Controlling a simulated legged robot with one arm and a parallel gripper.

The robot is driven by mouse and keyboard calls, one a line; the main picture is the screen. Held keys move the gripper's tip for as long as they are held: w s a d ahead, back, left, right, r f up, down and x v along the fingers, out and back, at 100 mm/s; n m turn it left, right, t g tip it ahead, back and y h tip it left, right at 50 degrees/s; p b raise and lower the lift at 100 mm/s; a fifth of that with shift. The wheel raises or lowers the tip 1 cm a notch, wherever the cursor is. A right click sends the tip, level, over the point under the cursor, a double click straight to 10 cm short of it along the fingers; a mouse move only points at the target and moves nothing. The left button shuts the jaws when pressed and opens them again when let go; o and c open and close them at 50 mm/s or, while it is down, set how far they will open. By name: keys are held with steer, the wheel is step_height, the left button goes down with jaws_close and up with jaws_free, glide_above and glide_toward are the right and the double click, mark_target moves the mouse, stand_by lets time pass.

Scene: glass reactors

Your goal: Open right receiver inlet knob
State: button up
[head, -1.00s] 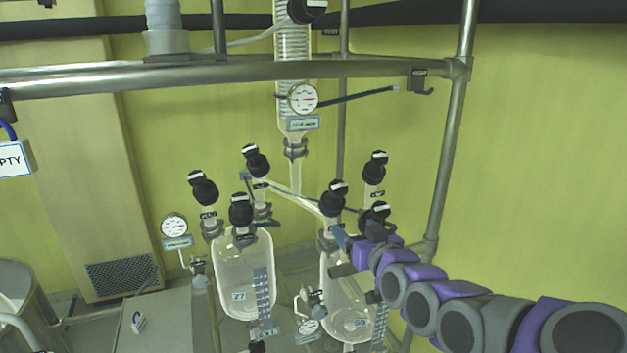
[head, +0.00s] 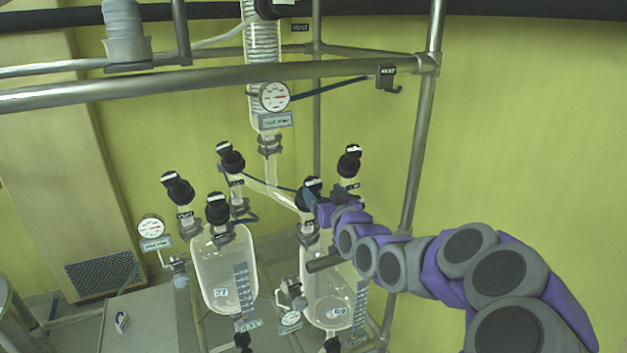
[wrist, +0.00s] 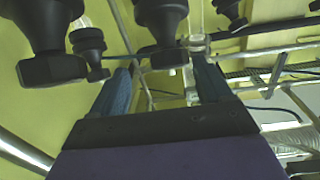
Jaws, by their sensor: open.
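The right receiver (head: 328,298) is a clear glass vessel at the lower right of the rack in the head view. A black knob with a white stripe (head: 312,188) stands above it, just left of my gripper (head: 326,208). Another black knob (head: 349,160) rises behind and above the gripper. I cannot tell which is the inlet knob; labels are unreadable. In the wrist view my gripper (wrist: 163,80) is open, its two blue fingers apart. A dark knob (wrist: 161,20) appears above the gap between the fingertips; contact cannot be judged. Another large dark knob (wrist: 48,45) is left of them.
The left receiver (head: 224,275) stands close by, with several knobs above it. A horizontal steel rail (head: 200,82) crosses above, and an upright post (head: 420,150) stands right, behind my arm. Gauges (head: 274,97) hang on the rack. Space right of the post is clear.

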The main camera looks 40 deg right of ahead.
mark_target(311, 182)
steer(key=w, duration=0.6)
steer(key=shift+r+p, duration=0.2)
steer(key=shift+p, duration=0.2)
steer(key=shift+w+d, duration=0.3)
steer(key=shift+w, duration=0.15)
steer(key=shift+d+f, duration=0.2)
steer(key=shift+d, duration=0.4)
steer(key=shift+a+r, duration=0.15)
steer(key=shift+a, duration=0.25)
steer(key=c, duration=1)
steer(key=shift+o, duration=0.2)
steer(key=shift+d+m+g+h+b, duration=0.1)
steer(key=shift+m+g+h+b, duration=0.25)
steer(key=shift+m+h, duration=0.25)
